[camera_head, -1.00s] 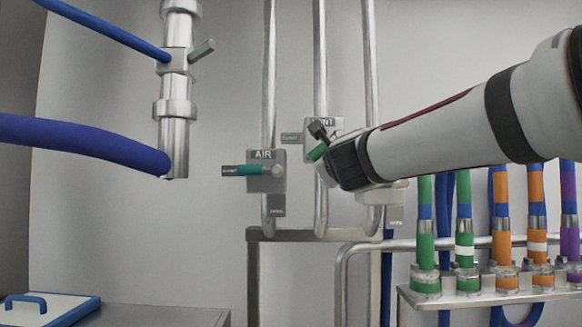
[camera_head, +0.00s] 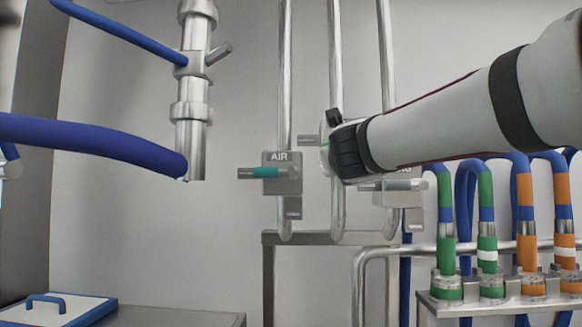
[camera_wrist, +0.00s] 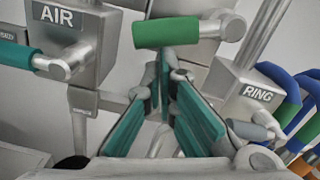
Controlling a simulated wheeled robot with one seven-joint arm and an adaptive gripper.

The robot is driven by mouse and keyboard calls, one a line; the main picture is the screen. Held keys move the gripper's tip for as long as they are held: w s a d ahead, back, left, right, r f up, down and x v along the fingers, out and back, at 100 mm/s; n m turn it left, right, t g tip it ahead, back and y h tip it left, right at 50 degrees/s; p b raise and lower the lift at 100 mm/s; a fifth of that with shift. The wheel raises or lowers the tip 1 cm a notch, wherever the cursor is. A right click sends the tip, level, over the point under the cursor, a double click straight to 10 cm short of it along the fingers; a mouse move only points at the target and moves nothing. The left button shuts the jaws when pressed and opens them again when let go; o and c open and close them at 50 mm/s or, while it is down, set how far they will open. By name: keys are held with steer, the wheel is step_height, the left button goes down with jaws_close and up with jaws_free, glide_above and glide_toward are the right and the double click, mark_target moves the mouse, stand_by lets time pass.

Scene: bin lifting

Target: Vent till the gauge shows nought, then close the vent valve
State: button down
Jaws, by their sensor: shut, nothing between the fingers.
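The vent valve's green handle (camera_wrist: 166,32) shows at the top of the wrist view, lying sideways from a metal pivot at its right end. My gripper (camera_wrist: 165,66) is shut and empty, its teal-padded fingers meeting just below the handle in the picture. I cannot tell whether they touch it. In the head view my gripper (camera_head: 330,160) covers most of the vent valve, and its label is hidden. The AIR valve (camera_head: 282,172), with a teal handle, is to its left. No gauge can be made out in either view.
The RING valve block (camera_wrist: 245,90) is close on the right in the wrist view. Upright steel pipes (camera_head: 337,70) run behind my gripper. A rack (camera_head: 490,305) with coloured hoses stands at lower right. A thick blue hose (camera_head: 90,140) crosses on the left.

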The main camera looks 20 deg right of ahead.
steer(key=shift+w+a+r+m, duration=0.1)
steer(key=shift+a+r+m, duration=0.35)
steer(key=shift+m, duration=0.45)
steer(key=shift+w+a+r+m, duration=0.1)
steer(key=shift+a+r+m, duration=0.15)
steer(key=shift+r+m, duration=0.45)
steer(key=shift+f, duration=0.2)
